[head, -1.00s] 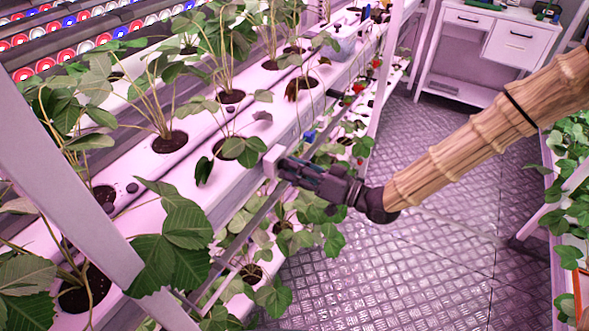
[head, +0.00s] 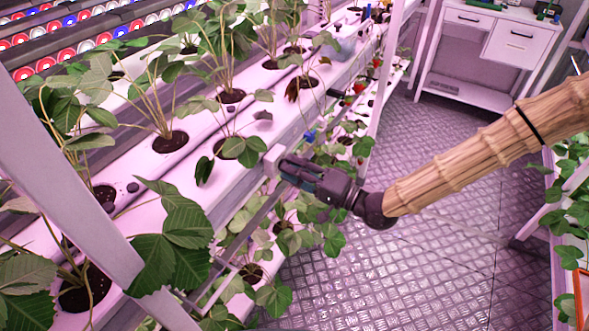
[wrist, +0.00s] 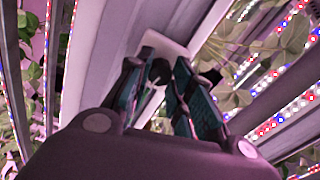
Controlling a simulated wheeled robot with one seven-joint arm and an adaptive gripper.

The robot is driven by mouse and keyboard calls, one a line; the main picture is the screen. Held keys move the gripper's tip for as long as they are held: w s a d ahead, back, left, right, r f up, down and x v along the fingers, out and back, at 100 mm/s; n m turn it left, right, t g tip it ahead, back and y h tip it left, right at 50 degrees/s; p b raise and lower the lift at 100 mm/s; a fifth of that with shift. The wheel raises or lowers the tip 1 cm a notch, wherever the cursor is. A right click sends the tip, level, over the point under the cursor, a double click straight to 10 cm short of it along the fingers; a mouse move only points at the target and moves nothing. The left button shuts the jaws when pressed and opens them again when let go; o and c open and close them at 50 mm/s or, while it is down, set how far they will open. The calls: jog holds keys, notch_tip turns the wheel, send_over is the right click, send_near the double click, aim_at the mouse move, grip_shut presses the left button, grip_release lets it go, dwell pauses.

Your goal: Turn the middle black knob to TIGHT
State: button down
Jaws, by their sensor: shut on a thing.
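The black knob (wrist: 158,72) shows in the wrist view as a small dark shape between my fingers, against a pale end plate (wrist: 166,44). My gripper (wrist: 163,80) is shut on it. In the head view my gripper (head: 283,168) reaches from the right to the pale end plate (head: 271,160) at the side of the white planting rack. There the fingers hide the knob. No TIGHT marking or pointer can be read in either view.
White channels (head: 285,118) with several potted strawberry plants run along the left. Leaves (head: 240,148) hang close to my gripper. A rack post (head: 85,205) stands at the front left. The metal floor (head: 400,275) is clear. A white cabinet (head: 490,50) stands at the back right.

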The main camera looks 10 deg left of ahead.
jog(key=shift+m, duration=0.4)
jog(key=c, duration=1.2)
grip_release()
jog(key=shift+d, duration=0.1)
jog(key=v, duration=1.2)
